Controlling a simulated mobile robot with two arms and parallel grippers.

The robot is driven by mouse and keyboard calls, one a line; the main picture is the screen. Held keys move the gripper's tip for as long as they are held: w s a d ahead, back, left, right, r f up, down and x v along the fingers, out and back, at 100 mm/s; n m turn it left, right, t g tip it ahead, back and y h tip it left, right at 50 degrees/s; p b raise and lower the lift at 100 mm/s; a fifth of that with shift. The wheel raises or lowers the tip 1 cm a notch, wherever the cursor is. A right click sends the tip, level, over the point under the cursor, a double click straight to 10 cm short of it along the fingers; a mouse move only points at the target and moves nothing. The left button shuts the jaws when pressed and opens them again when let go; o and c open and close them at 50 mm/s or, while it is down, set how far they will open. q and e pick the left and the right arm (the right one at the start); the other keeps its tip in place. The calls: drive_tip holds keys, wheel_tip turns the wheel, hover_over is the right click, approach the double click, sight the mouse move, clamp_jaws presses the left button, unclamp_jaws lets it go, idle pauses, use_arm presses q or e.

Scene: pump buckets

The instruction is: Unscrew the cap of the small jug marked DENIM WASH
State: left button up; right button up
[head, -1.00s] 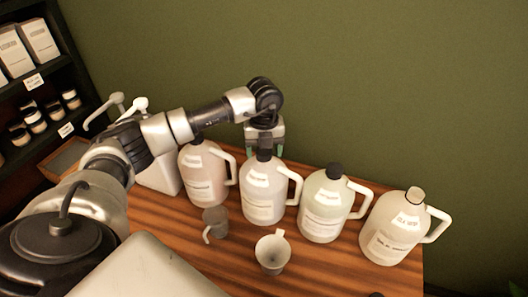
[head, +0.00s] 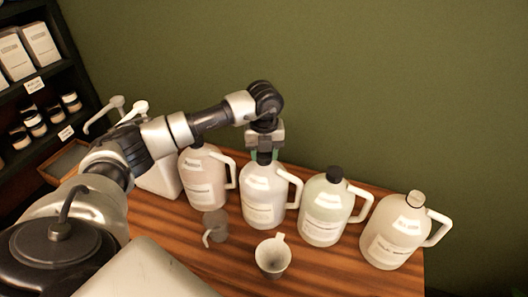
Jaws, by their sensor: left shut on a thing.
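A row of small handled jugs stands on the wooden table; their labels are too small to read, so I cannot tell which is marked DENIM WASH. My left gripper (head: 264,155) points down over the second jug from the left (head: 262,200). Its green-tipped fingers are shut on that jug's dark cap (head: 264,159), at the top of the neck. The jug stands upright, and its cap is mostly hidden by the fingers. My right gripper is not in view.
A pinkish jug (head: 203,185) stands close on the left, a greenish jug (head: 323,215) and a pale jug (head: 394,235) on the right. A grey mug (head: 215,226) and a white measuring cup (head: 272,262) sit in front. Pump containers (head: 157,178) stand at the left.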

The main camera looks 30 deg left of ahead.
use_arm(q)
drive_tip(key=n+p, duration=0.1)
drive_tip(key=n, duration=0.2)
drive_tip(key=shift+r+n, duration=0.1)
drive_tip(key=shift+n, duration=0.3)
drive_tip(key=n+p, duration=0.1)
drive_tip(key=n, duration=0.3)
drive_tip(key=n+p, duration=0.2)
drive_tip(key=n, duration=0.4)
drive_tip(key=shift+n+p, duration=0.35)
drive_tip(key=shift+n, duration=0.25)
drive_tip(key=o, duration=1)
